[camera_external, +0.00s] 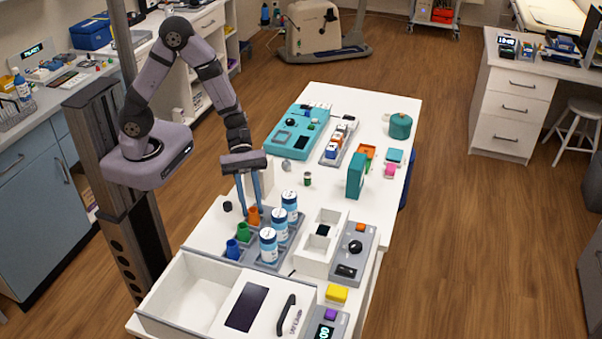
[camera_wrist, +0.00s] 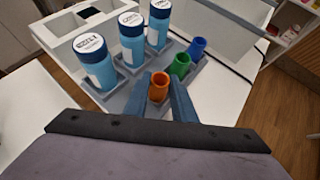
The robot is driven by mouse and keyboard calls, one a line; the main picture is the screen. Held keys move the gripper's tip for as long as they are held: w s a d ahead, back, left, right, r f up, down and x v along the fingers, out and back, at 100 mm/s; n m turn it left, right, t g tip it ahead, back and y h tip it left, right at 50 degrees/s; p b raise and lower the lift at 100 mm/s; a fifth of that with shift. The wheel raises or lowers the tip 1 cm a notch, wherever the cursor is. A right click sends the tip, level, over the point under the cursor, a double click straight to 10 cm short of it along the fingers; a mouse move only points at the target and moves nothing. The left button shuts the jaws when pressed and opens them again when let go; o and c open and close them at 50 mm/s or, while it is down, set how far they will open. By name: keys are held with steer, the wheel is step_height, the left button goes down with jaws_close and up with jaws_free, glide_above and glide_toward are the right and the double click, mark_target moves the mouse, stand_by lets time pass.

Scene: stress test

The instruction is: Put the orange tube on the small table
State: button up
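The orange tube (camera_external: 254,216) stands upright in a grey rack (camera_external: 270,263) on the white table (camera_external: 345,105). It also shows in the wrist view (camera_wrist: 159,80), in line with a green tube (camera_wrist: 180,65) and a blue tube (camera_wrist: 197,46). My gripper (camera_external: 249,204) points down over the rack, its blue fingers apart. In the wrist view my gripper (camera_wrist: 161,90) has one finger on each side of the orange tube, low down. I cannot tell whether either finger touches it. Which surface is the small table is not clear.
Several white-capped blue bottles (camera_external: 280,225) stand in the rack beside the tubes. A white box with compartments (camera_external: 323,236) and a grey device (camera_external: 352,250) are to the right. A teal upright object (camera_external: 355,176) stands farther back. The table's middle has free room.

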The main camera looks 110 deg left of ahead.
steer(key=o, duration=0.4)
steer(key=shift+o, duration=0.2)
steer(key=v, duration=0.7)
steer(key=shift+s+a, duration=0.1)
steer(key=s+d+m+g, duration=0.1)
steer(key=s+m, duration=0.1)
steer(key=s+d+f+m+g+y, duration=0.1)
steer(key=s+d+m+g, duration=0.1)
steer(key=s+m, duration=0.1)
steer(key=s+d+f+m+g, duration=0.1)
steer(key=s+m, duration=0.1)
steer(key=m, duration=0.1)
steer(key=shift+s+d+f+g+y, duration=0.25)
steer(key=shift+s+g+y, duration=0.05)
steer(key=shift+s+g, duration=0.1)
steer(key=s+a+m+y, duration=0.2)
steer(key=m+y, duration=0.1)
steer(key=m, duration=0.5)
steer(key=s+a+f+m+g+y, duration=0.1)
steer(key=s+a+m+y, duration=0.1)
steer(key=m, duration=0.6)
steer(key=s+y, duration=0.1)
steer(key=y, duration=0.1)
steer(key=shift+a+m+y, duration=0.3)
steer(key=shift+m, duration=0.1)
